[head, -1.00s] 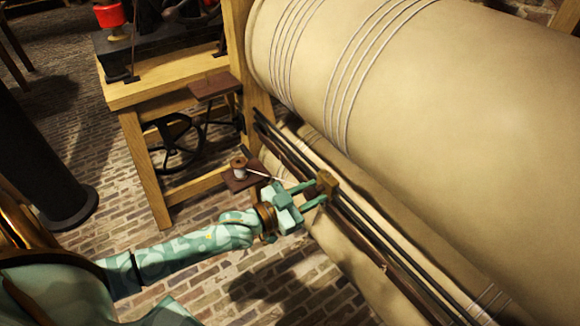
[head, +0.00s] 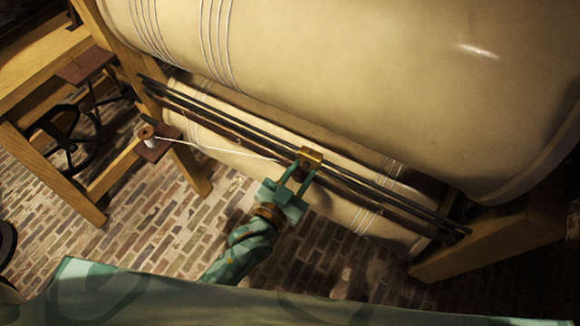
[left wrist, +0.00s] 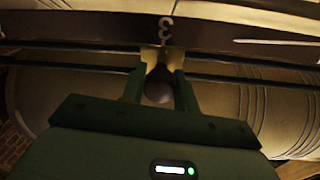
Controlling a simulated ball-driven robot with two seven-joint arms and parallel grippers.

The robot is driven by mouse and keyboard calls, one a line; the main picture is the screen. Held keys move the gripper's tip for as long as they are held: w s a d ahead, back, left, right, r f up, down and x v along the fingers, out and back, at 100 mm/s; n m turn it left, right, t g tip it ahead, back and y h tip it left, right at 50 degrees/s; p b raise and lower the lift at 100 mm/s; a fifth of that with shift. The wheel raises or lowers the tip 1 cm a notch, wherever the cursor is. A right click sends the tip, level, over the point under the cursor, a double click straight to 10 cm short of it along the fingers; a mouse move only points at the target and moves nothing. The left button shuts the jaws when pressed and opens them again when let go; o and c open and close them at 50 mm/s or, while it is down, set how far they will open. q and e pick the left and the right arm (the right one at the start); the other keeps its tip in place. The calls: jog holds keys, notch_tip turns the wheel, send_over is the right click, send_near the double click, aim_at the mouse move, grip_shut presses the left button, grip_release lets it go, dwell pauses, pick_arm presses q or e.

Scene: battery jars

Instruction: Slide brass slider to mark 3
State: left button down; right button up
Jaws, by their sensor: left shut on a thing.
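The brass slider (head: 309,156) sits on the dark parallel rails (head: 385,195) below the big cream roller, around the middle of their length. My left gripper (head: 301,172) is shut on the slider from the front. In the left wrist view the slider (left wrist: 149,58) shows between my left fingers (left wrist: 158,82). A pale numeral that reads as a 3 (left wrist: 166,31) is on the brown strip (left wrist: 215,35) just behind the slider, nearly in line with it. No other numerals can be made out. My right gripper is out of view.
A white thread (head: 215,151) runs from a spool (head: 147,134) on a small brown shelf toward the slider. Large cream rollers (head: 330,80) lie above and below the rails. A wooden frame (head: 500,235) closes the right end. The rails right of the slider look clear.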

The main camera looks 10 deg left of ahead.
pick_arm(q)
jog(key=shift+f, duration=0.1)
jog(key=c, duration=1.1)
grip_release()
jog(key=shift+o, duration=0.2)
jog(key=p+v, duration=0.2)
jog(key=v, duration=1.4)
jog(key=shift+s, duration=0.2)
jog(key=shift+a, duration=0.1)
